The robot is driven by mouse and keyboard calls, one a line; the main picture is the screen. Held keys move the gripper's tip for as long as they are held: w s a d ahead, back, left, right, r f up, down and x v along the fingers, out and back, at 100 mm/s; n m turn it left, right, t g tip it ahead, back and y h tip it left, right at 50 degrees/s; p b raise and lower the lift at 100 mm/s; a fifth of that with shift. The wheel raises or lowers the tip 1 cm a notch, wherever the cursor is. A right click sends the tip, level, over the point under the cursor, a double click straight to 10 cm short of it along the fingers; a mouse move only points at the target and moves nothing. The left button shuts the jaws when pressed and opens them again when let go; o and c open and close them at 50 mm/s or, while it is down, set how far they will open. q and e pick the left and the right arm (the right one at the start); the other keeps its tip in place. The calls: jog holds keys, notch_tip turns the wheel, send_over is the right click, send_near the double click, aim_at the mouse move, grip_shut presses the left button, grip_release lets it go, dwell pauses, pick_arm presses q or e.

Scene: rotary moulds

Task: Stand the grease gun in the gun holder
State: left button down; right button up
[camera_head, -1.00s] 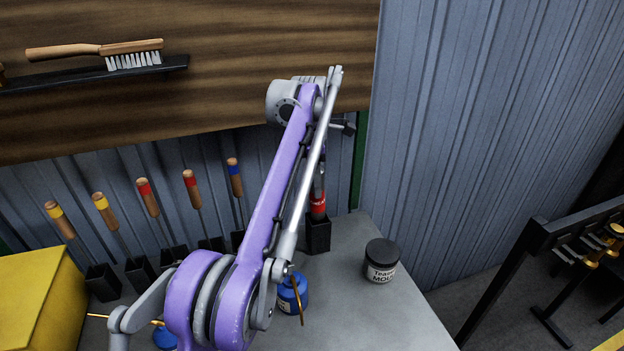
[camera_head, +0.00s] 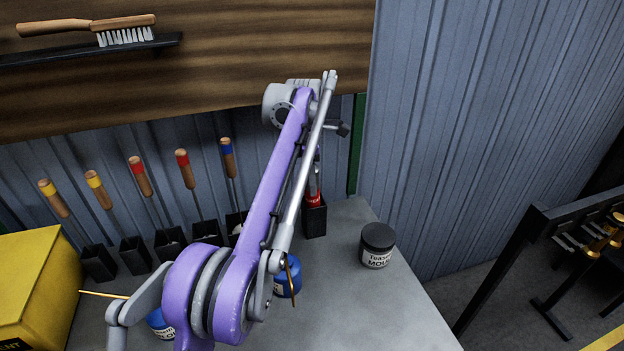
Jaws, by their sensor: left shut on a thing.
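The grease gun (camera_head: 314,199) shows as a red part with a grey upper part, close to upright, behind my purple and grey arm. Its lower end is inside the black gun holder (camera_head: 315,221), a square upright box at the back of the grey bench. My left gripper (camera_head: 316,168) is above the holder, shut on the grease gun. The fingers are mostly hidden by my own arm, and the gun's upper part is partly hidden too. My right gripper is not in view.
A dark jar (camera_head: 377,246) stands on the bench (camera_head: 370,315) right of the holder. A blue pot (camera_head: 287,277) stands in front of it. Wooden-handled tools (camera_head: 139,172) stand in black boxes at left, near a yellow box (camera_head: 40,290). A brush (camera_head: 120,30) lies on a wall shelf.

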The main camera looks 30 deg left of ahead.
pick_arm(q)
jog(key=shift+f, duration=0.15)
dwell(0.6)
jog(key=shift+c, duration=1.5)
grip_release()
jog(key=r+p, duration=0.1)
jog(key=r, duration=0.2)
jog(key=r+p, duration=0.1)
jog(key=r, duration=0.3)
jog(key=r+p, duration=0.1)
jog(key=r, duration=0.2)
jog(key=shift+s+a+r, duration=0.2)
jog(key=shift+a+r, duration=0.05)
jog(key=shift+r, duration=0.15)
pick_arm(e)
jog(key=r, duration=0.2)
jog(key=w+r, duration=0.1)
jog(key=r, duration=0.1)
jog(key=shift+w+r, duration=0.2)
pick_arm(q)
jog(key=shift+s+f, duration=0.1)
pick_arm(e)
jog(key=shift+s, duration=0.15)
